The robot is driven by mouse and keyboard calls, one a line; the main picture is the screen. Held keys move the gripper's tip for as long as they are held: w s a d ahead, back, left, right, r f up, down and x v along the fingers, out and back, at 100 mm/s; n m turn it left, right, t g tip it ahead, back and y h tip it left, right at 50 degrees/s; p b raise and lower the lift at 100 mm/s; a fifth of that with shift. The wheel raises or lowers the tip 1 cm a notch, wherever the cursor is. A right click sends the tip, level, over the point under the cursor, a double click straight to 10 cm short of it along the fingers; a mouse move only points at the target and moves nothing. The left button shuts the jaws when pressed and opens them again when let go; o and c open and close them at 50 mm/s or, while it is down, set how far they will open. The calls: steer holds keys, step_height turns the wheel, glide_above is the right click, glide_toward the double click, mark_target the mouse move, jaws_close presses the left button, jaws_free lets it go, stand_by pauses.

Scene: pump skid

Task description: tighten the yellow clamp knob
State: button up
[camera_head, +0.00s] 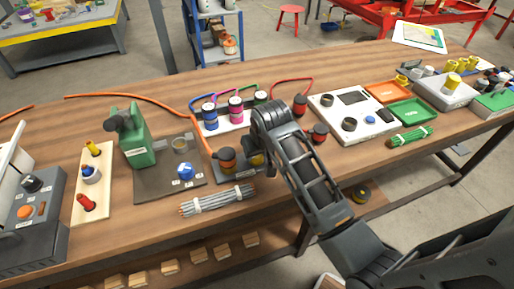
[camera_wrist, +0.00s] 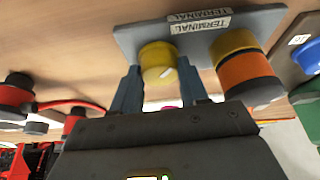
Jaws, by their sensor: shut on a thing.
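The yellow clamp knob (camera_wrist: 157,60) sits on a grey plate (camera_wrist: 190,42) labelled "TERMINAL" in the wrist view. It has a small white mark on its face. My gripper (camera_wrist: 158,88) has one blue-grey finger on each side of the knob and is shut on it. In the head view the yellow knob (camera_head: 257,159) shows only in part beside my arm, which hides my fingertips (camera_head: 262,150). Beside it on the same plate stands an orange knob with a yellow collar (camera_wrist: 248,72), which also shows in the head view (camera_head: 227,159).
A bundle of grey rods (camera_head: 217,200) lies in front of the terminal plate. A green device on a dark base (camera_head: 165,185) stands to the left. A rack with blue, pink and green-banded posts (camera_head: 235,119) stands behind. A white panel (camera_head: 355,115) lies to the right.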

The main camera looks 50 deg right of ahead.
steer(key=shift+m, duration=0.3)
stand_by(0.4)
steer(key=o, duration=1.1)
steer(key=shift+c, duration=0.2)
steer(key=v, duration=0.8)
steer(key=shift+w, duration=0.1)
